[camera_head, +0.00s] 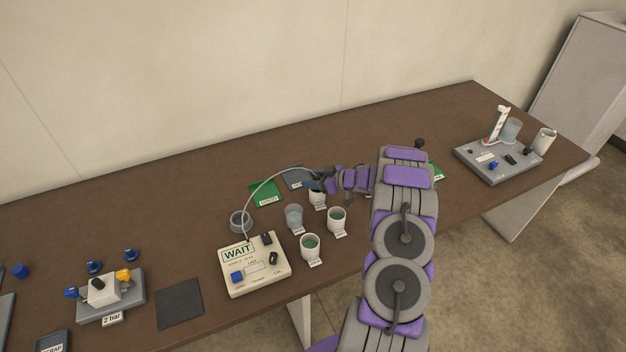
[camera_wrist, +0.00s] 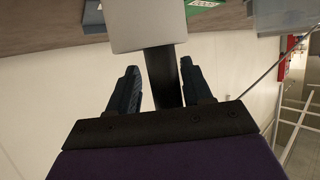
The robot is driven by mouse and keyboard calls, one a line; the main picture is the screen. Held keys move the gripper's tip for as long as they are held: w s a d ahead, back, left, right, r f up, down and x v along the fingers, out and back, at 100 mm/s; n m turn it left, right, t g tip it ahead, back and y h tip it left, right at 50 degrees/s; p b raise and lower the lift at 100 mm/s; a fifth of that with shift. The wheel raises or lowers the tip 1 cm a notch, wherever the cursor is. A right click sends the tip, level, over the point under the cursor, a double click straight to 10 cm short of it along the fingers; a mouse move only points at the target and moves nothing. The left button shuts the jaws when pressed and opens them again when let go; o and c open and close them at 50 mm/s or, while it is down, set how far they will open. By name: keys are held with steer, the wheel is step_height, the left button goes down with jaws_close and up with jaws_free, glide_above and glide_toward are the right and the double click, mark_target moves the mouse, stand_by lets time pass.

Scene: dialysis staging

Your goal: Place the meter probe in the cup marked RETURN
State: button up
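The cream meter (camera_head: 254,270) shows WAIT on the table. Its pale cable arches up and ends at my gripper (camera_head: 318,181), above the rear cup (camera_head: 317,201). In the wrist view, a dark bar, seemingly the meter probe (camera_wrist: 163,78), lies between the fingers of my gripper (camera_wrist: 160,66), with a grey block beyond it. Other labelled cups are a clear cup (camera_head: 294,218), a right white cup (camera_head: 337,219) and a front white cup (camera_head: 310,247). The labels are too small to read, so I cannot tell which is RETURN.
A grey ring holder (camera_head: 241,222) stands behind the meter. A green card (camera_head: 265,193) and a grey pad (camera_head: 297,178) lie behind the cups. A grey tray (camera_head: 500,171) with vessels is at right. A valve block (camera_head: 104,290) and dark mat (camera_head: 179,304) are at left.

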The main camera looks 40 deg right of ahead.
steer(key=shift+o, duration=0.5)
steer(key=shift+d+f, duration=0.2)
steer(key=shift+d, duration=0.4)
steer(key=shift+s+a+r, duration=0.15)
steer(key=shift+s+r, duration=0.1)
steer(key=shift+s, duration=0.1)
steer(key=d+p+v, duration=0.1)
steer(key=p+v, duration=0.1)
steer(key=v, duration=0.8)
steer(key=w+d+r+m+h, duration=0.1)
steer(key=w+r+h, duration=0.25)
steer(key=r, duration=0.25)
steer(key=w+r+m+h, duration=0.1)
steer(key=w+r+h, duration=0.25)
steer(key=r, duration=0.25)
steer(key=s+a+r+m+g+h, duration=0.35)
steer(key=a+r, duration=0.35)
steer(key=r, duration=0.4)
steer(key=s+a+g+y, duration=0.5)
steer(key=s+a+g, duration=0.5)
steer(key=s+a, duration=2.5)
steer(key=s, duration=0.3)
steer(key=shift+r, duration=0.2)
